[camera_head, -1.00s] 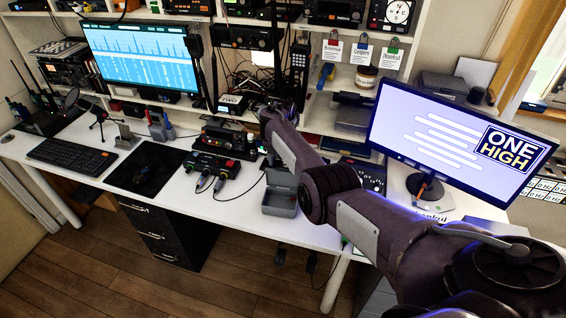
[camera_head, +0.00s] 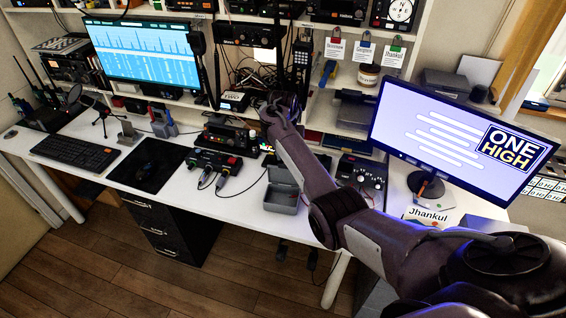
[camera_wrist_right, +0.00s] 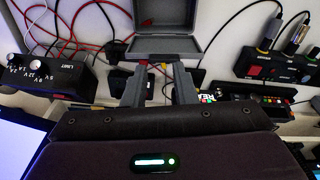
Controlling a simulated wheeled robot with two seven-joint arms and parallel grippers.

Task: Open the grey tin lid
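The grey tin (camera_head: 281,206) stands near the front edge of the white desk in the head view. Its lid (camera_head: 282,175) is raised at the back, and the tin's inside shows. In the right wrist view the open tin (camera_wrist_right: 164,24) is at the top, with the raised lid (camera_wrist_right: 160,47) on the side nearer my gripper. My right gripper (camera_wrist_right: 160,82) is open, its two grey fingers apart and nothing seen between them. It is just behind the lid; whether it touches the lid is unclear. In the head view my arm hides these fingers. My left gripper is not in view.
A box with red buttons and cables (camera_head: 214,163) stands left of the tin. A black knobbed box (camera_head: 361,174) and a monitor (camera_head: 455,135) stand to the right. Loose red and black cables (camera_wrist_right: 85,35) lie beside the tin. Radios and shelves fill the back.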

